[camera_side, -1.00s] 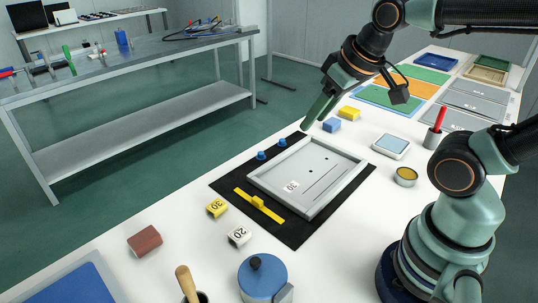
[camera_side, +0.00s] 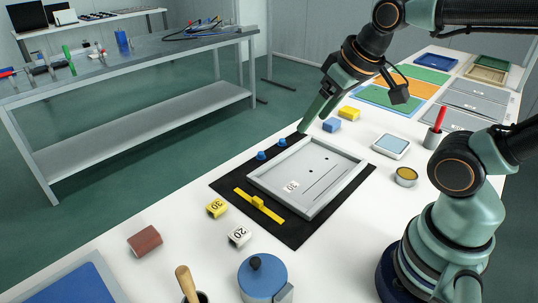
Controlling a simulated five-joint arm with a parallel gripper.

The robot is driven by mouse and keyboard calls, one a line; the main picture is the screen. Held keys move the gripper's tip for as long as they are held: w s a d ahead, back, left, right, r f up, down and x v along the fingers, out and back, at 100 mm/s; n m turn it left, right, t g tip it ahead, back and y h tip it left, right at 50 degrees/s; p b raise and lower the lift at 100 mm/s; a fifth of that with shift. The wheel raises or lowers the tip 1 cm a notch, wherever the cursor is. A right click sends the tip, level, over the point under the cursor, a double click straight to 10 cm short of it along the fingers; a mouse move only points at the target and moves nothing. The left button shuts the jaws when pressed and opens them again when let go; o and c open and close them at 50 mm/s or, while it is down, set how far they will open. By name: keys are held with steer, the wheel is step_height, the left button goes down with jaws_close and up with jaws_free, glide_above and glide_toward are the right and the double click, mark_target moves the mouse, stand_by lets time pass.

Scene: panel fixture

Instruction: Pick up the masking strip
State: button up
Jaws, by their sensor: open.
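The yellow masking strip (camera_side: 268,209), with a small raised block on it, lies flat on the black mat (camera_side: 294,236), in front of and to the left of the grey panel fixture (camera_side: 328,199). My gripper (camera_side: 310,122) is open and empty. It hangs in the air near the far corner of the mat, well away from the strip. The fixture is a shallow framed tray with a slot, small holes and a white label marked 30.
Yellow (camera_side: 216,208) and white (camera_side: 239,236) numbered blocks stand left of the mat. A brown block (camera_side: 145,241), a blue lidded pot (camera_side: 263,277) and a small tin (camera_side: 406,176) stand around it.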

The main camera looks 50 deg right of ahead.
steer(key=n+g, duration=0.6)
steer(key=n, duration=1.2)
glide_above(257, 199)
step_height(257, 199, down, 12)
steer(key=f, duration=0.7)
steer(key=shift+s, duration=0.4)
steer(key=shift+w+f, duration=0.2)
steer(key=shift+f, duration=1.1)
steer(key=shift+w+f, duration=0.15)
steer(key=shift+f, duration=1.15)
jaws_close()
